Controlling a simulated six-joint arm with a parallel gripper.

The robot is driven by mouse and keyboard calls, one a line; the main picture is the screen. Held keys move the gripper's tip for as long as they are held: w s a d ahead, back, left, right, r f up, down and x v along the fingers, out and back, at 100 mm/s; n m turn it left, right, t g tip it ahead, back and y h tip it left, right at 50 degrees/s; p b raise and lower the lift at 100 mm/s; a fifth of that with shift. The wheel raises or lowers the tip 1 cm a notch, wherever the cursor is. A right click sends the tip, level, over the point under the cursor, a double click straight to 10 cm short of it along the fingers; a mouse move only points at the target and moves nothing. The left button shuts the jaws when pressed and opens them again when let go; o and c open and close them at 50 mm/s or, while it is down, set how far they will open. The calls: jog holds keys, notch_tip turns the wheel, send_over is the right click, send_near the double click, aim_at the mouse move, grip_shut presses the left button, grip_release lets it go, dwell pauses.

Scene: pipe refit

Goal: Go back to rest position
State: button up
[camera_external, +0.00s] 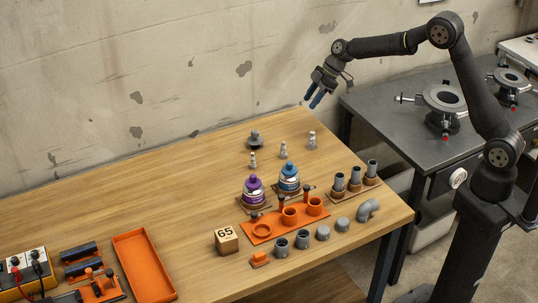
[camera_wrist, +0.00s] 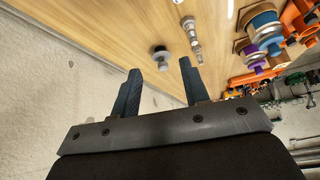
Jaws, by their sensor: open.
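My gripper (camera_external: 315,98) is raised in the air above the far right end of the wooden table (camera_external: 110,190), near the wall. Its two blue fingers point down and stand apart with nothing between them. In the wrist view my gripper (camera_wrist: 158,85) also shows open and empty. A grey round part (camera_wrist: 161,57) lies on the table beyond the fingertips, apart from them. The same grey part (camera_external: 255,139) sits near the table's back edge in the external view.
Purple (camera_external: 253,188) and blue (camera_external: 289,178) bottles stand mid-table, by an orange fixture (camera_external: 262,230), grey pipe pieces (camera_external: 368,209) and a "65" block (camera_external: 226,239). An empty orange tray (camera_external: 145,268) lies at left. A dark metal bench (camera_external: 390,115) stands at right. The wall (camera_external: 180,80) is close behind.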

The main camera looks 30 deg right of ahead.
jog(key=s+a+f, duration=0.1)
jog(key=a, duration=1.3)
jog(key=s+a+f, duration=0.1)
jog(key=s+a, duration=0.1)
jog(key=a, duration=1.3)
jog(key=shift+a+f, duration=0.2)
jog(key=shift+f, duration=0.05)
jog(key=shift+o, duration=0.5)
